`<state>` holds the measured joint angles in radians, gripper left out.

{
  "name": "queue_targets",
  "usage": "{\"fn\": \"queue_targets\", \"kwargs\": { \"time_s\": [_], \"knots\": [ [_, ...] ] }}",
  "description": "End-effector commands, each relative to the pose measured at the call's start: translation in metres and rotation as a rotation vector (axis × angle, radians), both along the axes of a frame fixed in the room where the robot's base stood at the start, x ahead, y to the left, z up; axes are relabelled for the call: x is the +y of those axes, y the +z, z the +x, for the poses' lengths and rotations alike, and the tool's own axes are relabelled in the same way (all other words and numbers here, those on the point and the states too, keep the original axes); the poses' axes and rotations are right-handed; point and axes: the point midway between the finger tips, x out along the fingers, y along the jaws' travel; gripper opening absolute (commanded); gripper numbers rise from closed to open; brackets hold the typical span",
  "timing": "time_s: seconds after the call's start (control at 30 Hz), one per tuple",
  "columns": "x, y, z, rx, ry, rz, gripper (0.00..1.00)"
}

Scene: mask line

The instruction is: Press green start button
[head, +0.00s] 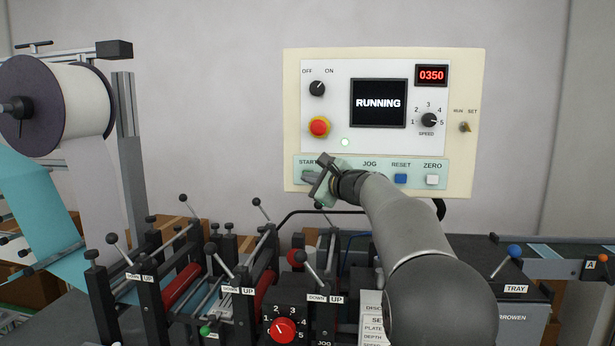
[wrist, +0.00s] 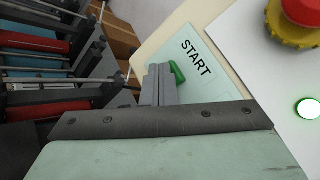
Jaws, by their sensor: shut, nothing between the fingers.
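The control panel (head: 390,60) stands upright against the back wall, and its screen (head: 378,103) reads RUNNING. The green start button (wrist: 177,72) shows in the wrist view beside the START label, partly covered by my fingers. In the head view the button is hidden behind my gripper (head: 316,179). My gripper is shut and empty, with its fingertips at the button; in the wrist view the fingers (wrist: 160,80) overlap its edge and appear to touch it. A small light (head: 345,142) on the panel glows pale green.
A red emergency knob (head: 319,126) sits just above the START label. The blue RESET button (head: 400,178) and white ZERO button (head: 432,179) are to the right. Below stand machine levers and red rollers (head: 181,287). A material roll (head: 62,105) is at the left.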

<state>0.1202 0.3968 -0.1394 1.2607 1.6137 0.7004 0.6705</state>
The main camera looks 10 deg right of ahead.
Motion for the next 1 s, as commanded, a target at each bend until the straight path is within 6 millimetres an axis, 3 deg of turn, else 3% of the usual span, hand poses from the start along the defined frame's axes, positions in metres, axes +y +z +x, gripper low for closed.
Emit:
{"fn": "queue_targets", "kwargs": {
  "time_s": [0.43, 1.0],
  "knots": [
    [-0.001, -0.001, 0.001, 0.001, -0.001, 0.000, 0.00],
    [0.005, -0.001, -0.016, 0.001, -0.001, 0.001, 0.00]
  ]
}}
